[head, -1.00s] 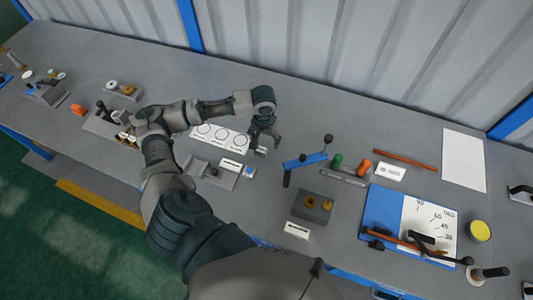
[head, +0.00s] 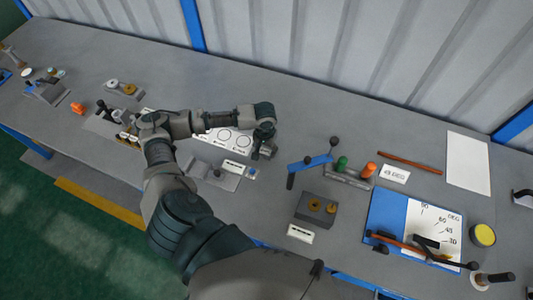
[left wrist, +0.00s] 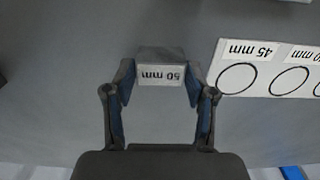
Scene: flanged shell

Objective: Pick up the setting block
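The setting block is a small grey block with a white label reading "50 mm" in the left wrist view (left wrist: 160,74). It also shows in the head view (head: 267,152), on the bench just right of the marked white strip. My left gripper (head: 262,140) is over the block, pointing down. In the left wrist view its fingers (left wrist: 160,88) are apart, one at each side of the block, with only narrow gaps seen at its sides. Contact is not clear. My right gripper is not in view.
The white strip with circles (head: 231,139) lies left of the block. A blue-handled fixture (head: 310,163) stands to the right, and a grey box with brass parts (head: 316,209) nearer. Bare bench lies behind the block.

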